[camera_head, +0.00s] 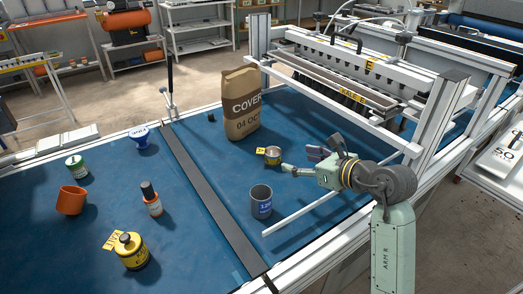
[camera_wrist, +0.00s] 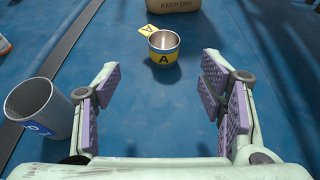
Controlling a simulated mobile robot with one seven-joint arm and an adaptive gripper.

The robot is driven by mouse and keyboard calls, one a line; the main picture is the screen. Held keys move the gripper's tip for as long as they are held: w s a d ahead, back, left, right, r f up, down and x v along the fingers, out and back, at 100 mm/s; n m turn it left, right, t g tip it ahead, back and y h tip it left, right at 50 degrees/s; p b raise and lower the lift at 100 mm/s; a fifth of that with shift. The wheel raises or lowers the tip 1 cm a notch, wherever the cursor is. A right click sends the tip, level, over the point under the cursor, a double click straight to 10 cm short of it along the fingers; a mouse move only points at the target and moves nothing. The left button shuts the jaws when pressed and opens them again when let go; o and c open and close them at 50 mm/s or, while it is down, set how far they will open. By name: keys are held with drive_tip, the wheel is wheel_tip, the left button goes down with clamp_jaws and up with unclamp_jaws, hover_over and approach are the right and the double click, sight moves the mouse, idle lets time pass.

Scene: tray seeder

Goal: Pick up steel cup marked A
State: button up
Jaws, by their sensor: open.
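The steel cup marked A (camera_head: 273,156) stands upright on the blue table, with a yellow band and a yellow tag beside it. In the wrist view the cup (camera_wrist: 163,47) shows its open top and the letter A facing me. It stands ahead of my gripper (camera_wrist: 162,90), roughly between the lines of the two fingers but beyond their tips. My gripper (camera_head: 300,160) is open and empty, with purple pads on its fingers. In the head view it is just to the right of the cup, and the two are apart in the wrist view.
A grey cup with a blue label (camera_head: 261,202) stands close to my gripper's left finger. A brown paper bag (camera_head: 241,103) stands behind the steel cup. A white bar (camera_head: 312,214) lies in front. The seeder frame (camera_head: 345,80) rises behind and right. A dark strip (camera_head: 210,192) crosses the table.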

sight(268, 151)
drive_tip(key=p+x, duration=0.1)
drive_tip(key=x, duration=0.3)
drive_tip(key=shift+w+p, duration=0.2)
drive_tip(key=shift+p, duration=0.2)
drive_tip(key=p+x, duration=0.3)
drive_tip(key=x, duration=0.2)
drive_tip(key=shift+w+a, duration=0.15)
drive_tip(key=shift+w, duration=0.2)
drive_tip(key=shift+w+a+f, duration=0.15)
drive_tip(key=shift+w+f, duration=0.15)
drive_tip(key=shift+f, duration=0.05)
drive_tip(key=c, duration=1.3)
